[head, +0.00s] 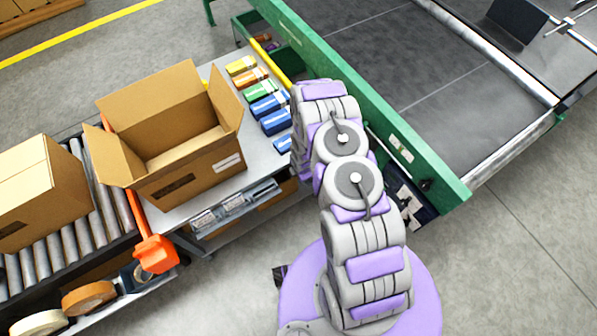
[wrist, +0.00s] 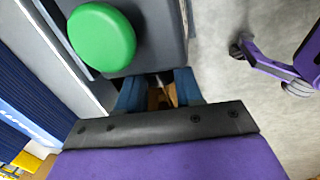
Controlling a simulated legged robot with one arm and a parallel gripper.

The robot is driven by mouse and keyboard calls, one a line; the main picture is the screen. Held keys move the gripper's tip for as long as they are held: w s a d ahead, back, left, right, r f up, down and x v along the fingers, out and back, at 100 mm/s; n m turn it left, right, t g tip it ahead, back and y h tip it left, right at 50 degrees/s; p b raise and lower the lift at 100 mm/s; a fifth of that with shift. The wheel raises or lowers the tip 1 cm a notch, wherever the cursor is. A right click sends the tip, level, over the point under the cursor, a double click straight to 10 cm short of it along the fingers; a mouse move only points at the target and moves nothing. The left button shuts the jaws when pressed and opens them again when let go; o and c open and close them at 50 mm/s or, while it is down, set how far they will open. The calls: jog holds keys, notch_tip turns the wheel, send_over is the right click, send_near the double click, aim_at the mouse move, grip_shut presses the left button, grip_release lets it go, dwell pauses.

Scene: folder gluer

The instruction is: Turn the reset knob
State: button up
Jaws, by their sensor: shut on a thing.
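In the wrist view my gripper (wrist: 158,92) has its two blue fingers closed in at the near face of a dark grey control box (wrist: 158,30). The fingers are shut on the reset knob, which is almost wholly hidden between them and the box. A big round green button (wrist: 102,37) sticks out of the same box, just left of and above the fingers. In the head view my arm hides my gripper and the knob.
A green-railed conveyor (head: 400,140) runs along the right of my arm. Grey floor is free at the lower right.

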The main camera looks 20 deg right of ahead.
jog(key=shift+s+d+t+p, duration=0.1)
jog(key=shift+s+t+p, duration=0.1)
jog(key=shift+t+p, duration=0.4)
jog(key=shift+s+f+t+y, duration=0.1)
jog(key=shift+t+y, duration=0.4)
jog(key=shift+t, duration=0.3)
jog(key=t, duration=0.1)
jog(key=b, duration=0.1)
jog(key=t+b, duration=0.1)
jog(key=shift+s+d+f+t+y, duration=0.1)
jog(key=shift+s+f+t+y, duration=0.2)
jog(key=shift+y, duration=0.1)
jog(key=shift+t+b, duration=0.3)
jog(key=shift+b, duration=0.15)
jog(key=shift+r, duration=0.1)
jog(key=o, duration=1)
jog(key=shift+w+t, duration=0.1)
jog(key=shift+t, duration=0.2)
jog(key=shift+r, duration=0.1)
